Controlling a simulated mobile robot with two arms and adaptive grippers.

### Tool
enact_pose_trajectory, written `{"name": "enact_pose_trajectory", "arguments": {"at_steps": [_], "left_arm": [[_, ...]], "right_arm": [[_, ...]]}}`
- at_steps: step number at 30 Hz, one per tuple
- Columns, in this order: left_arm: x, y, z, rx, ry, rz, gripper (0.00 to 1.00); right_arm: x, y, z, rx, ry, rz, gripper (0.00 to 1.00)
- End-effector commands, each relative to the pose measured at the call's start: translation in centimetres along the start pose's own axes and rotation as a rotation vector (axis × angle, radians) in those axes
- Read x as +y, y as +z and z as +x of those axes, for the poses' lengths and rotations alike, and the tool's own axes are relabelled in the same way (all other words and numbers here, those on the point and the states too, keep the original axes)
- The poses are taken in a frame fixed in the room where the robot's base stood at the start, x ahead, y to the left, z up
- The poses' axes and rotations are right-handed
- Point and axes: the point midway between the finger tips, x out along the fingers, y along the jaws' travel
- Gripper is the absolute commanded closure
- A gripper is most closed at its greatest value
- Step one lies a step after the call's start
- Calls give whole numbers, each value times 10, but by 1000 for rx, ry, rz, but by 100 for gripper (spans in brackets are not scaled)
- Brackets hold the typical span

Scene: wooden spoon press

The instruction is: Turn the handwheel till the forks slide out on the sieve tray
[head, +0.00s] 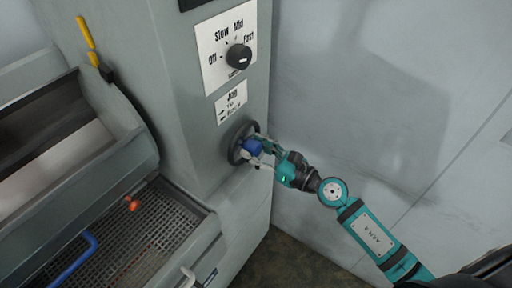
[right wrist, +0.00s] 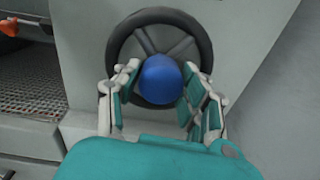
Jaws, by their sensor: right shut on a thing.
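The handwheel (head: 236,143) is a dark ring on the side of the grey machine, below a dial and a label. A blue knob (head: 252,147) sits on it. In the right wrist view the handwheel (right wrist: 119,43) shows its spokes, with the blue knob (right wrist: 161,79) at its lower middle. My right gripper (head: 262,150) is shut on the blue knob, one finger on each side. The sieve tray (head: 150,235) is a perforated grey surface at lower left. No forks are clearly seen on it. My left gripper is not in view.
A speed dial (head: 239,57) is above the handwheel. An orange-red knob (head: 132,203) and a blue bent bar (head: 75,262) are over the tray. A yellow handle (head: 86,32) is at upper left. A grey wall stands close on the right.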

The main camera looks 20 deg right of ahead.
Motion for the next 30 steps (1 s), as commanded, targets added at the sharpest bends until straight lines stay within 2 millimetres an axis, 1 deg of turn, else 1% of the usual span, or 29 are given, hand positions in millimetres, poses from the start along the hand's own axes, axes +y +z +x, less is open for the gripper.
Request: {"name": "enact_pose_trajectory", "arguments": {"at_steps": [1, 5, 12, 30], "left_arm": [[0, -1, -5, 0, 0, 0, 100], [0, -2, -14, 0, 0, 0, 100], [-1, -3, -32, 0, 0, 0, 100], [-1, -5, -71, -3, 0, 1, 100]], "right_arm": [[0, 3, 0, 1, -2, 26, 91], [0, 4, 0, 5, -2, 120, 91], [0, 4, 0, 13, -1, 341, 91], [-2, 4, 0, 31, -2, 909, 91]]}}
